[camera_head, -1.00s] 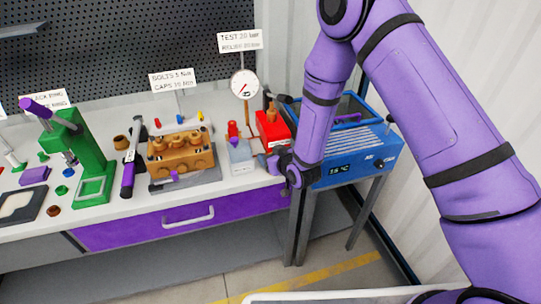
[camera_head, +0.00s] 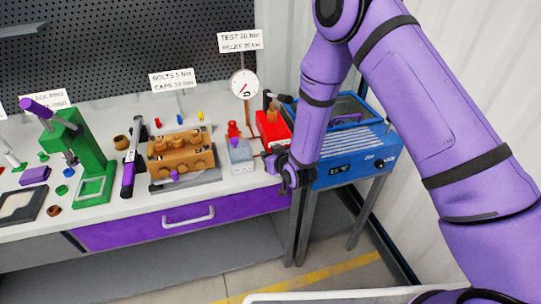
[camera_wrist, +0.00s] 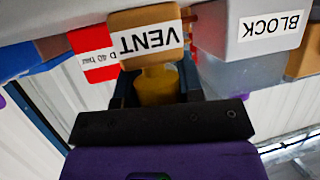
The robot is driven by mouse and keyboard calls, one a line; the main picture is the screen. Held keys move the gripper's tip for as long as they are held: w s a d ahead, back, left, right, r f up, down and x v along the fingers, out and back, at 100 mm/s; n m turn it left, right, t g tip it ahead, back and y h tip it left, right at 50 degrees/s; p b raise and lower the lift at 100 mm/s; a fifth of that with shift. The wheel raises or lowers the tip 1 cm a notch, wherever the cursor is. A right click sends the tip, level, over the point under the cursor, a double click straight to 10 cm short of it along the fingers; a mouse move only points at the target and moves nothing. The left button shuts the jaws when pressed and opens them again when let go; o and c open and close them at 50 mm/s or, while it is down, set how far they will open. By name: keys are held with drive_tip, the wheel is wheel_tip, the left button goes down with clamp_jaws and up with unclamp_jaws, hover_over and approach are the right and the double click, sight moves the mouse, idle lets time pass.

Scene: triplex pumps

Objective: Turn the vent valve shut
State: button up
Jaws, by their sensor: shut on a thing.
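The vent valve shows in the wrist view as a tan block (camera_wrist: 128,18) with a white label reading VENT, seen upside down. A yellow knob (camera_wrist: 158,86) sticks out from it. My gripper (camera_wrist: 157,92) has its dark fingers on both sides of this knob and is shut on it. In the head view my gripper (camera_head: 284,178) is at the bench's front edge, in front of the red pump box (camera_head: 272,128). The vent valve is hidden there behind my gripper and wrist. The knob's turn angle cannot be read.
A grey block labelled BLOCK (camera_wrist: 252,30) sits close beside the vent valve. A blue bath (camera_head: 350,150) stands right of the bench. A gauge (camera_head: 244,84) stands behind. A brown pump body (camera_head: 180,152) lies left.

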drive_tip(key=m+h, duration=0.1)
drive_tip(key=m+t+h, duration=0.1)
drive_tip(key=m+h, duration=0.2)
drive_tip(key=h, duration=0.1)
drive_tip(key=shift+d+m, duration=0.25)
drive_tip(key=shift+m, duration=0.15)
drive_tip(key=m+h, duration=0.1)
drive_tip(key=h, duration=0.1)
drive_tip(key=m+h, duration=0.3)
drive_tip(key=h, duration=0.1)
drive_tip(key=shift+d+m, duration=0.4)
drive_tip(key=shift+g, duration=0.3)
drive_tip(key=o, duration=0.9)
drive_tip(key=v, duration=1)
drive_tip(key=shift+s+a, duration=0.2)
drive_tip(key=shift+s, duration=0.1)
